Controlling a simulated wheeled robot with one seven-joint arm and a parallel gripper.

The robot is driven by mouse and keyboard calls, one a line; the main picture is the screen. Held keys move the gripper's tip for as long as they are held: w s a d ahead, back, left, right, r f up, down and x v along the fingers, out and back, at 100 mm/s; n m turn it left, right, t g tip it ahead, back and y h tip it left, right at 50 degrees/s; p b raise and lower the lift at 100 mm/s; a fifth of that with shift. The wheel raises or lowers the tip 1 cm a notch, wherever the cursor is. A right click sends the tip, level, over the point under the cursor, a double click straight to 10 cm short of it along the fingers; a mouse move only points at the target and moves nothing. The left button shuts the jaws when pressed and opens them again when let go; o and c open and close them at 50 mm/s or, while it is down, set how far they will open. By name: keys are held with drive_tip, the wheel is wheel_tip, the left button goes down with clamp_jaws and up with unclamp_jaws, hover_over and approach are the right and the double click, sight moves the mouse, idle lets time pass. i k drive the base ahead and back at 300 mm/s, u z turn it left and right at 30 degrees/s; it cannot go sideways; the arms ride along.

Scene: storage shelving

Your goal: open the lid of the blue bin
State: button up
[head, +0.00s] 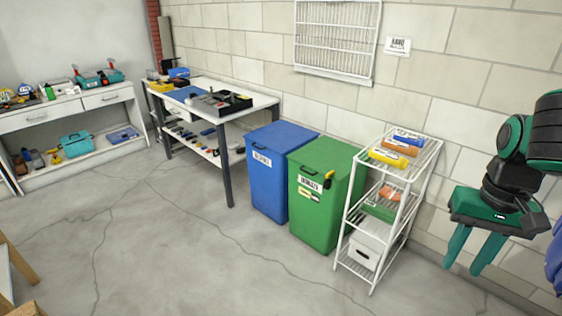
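The blue bin (267,178) stands against the block wall between the workbench and the green bin. Its flat blue lid (282,137) is down, and a white label and a small dark handle show on its upper front. My gripper (474,254) is at the right of the head view, with its two green fingers pointing down and spread apart. Nothing shows between the fingers. It is well to the right of the blue bin, with the green bin and the white rack in between.
The green bin (318,215) stands close on the blue bin's right, with something yellow and black on its front. The white wire rack (357,229) with bottles and boxes stands right of that. The workbench (228,170) is on the blue bin's left. The concrete floor in front is clear.

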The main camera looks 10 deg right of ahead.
sight(281, 137)
drive_tip(key=u, duration=0.1)
drive_tip(key=i, duration=0.95)
drive_tip(key=u, duration=0.3)
drive_tip(key=i, duration=1.9)
drive_tip(key=u, duration=0.2)
